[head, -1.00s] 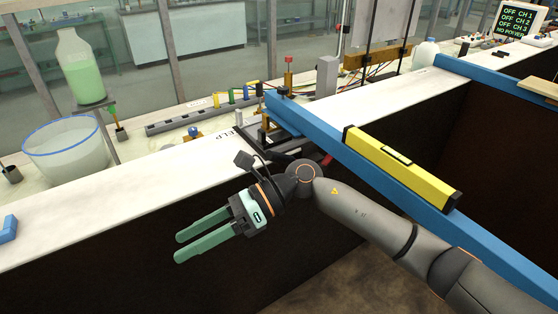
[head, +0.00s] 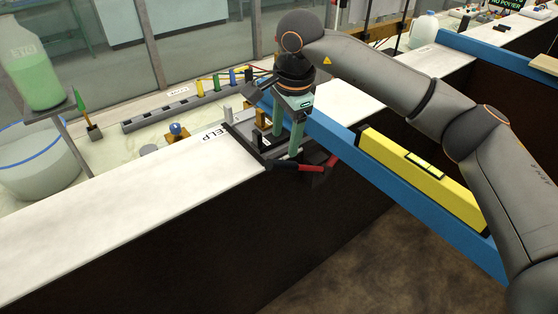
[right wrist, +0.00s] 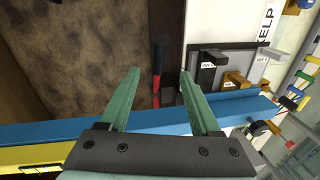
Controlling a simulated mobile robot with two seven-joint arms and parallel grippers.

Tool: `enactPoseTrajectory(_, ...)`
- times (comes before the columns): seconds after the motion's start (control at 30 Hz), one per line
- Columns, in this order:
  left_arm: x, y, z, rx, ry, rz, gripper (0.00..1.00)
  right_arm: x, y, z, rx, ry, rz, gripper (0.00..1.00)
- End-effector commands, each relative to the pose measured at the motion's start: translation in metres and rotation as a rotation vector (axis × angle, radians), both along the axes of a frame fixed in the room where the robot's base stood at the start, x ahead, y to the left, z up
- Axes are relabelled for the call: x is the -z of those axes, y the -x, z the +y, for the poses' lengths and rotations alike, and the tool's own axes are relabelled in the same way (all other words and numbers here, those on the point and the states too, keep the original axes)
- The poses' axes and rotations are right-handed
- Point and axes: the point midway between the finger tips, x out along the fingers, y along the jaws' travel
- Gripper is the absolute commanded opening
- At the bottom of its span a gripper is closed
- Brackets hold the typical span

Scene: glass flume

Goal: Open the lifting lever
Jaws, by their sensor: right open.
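The lever with a red grip (head: 312,168) sticks out from the front edge of the white ledge, beside the blue beam; I take it to be the lifting lever. In the right wrist view its red grip (right wrist: 157,62) shows beyond and between my fingertips, with a dark part below it. My right gripper (head: 287,152) points down, open and empty, just above the dark bracket and lever at the ledge edge. I cannot tell whether a finger touches anything. In the right wrist view the open fingers (right wrist: 159,74) lie on either side of the lever's line. My left gripper is not seen.
The blue beam (head: 345,150) runs beside the gripper, with a yellow spirit level (head: 420,175) on it. A dark bracket plate (head: 245,138) and a KELP label (head: 213,135) sit on the white ledge (head: 120,210). A bottle of green liquid (head: 35,75) stands at left.

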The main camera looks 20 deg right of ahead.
Motion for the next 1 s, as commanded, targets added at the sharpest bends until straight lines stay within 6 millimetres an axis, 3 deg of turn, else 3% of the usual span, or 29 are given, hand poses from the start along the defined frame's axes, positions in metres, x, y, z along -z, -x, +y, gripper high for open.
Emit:
enactPoseTrajectory(0.3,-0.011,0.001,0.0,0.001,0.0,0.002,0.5,0.064,-0.009,0.003,0.002,-0.001,0.004,0.64)
enactPoseTrajectory(0.5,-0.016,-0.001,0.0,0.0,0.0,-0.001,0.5,0.092,-0.014,0.004,0.0,-0.001,0.002,0.64)
enactPoseTrajectory(0.93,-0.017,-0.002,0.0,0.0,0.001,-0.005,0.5,0.102,-0.016,0.005,0.0,-0.002,0.0,0.64)
enactPoseTrajectory(1.0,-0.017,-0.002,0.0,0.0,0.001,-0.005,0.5,0.102,-0.016,0.005,0.0,-0.002,0.0,0.56)
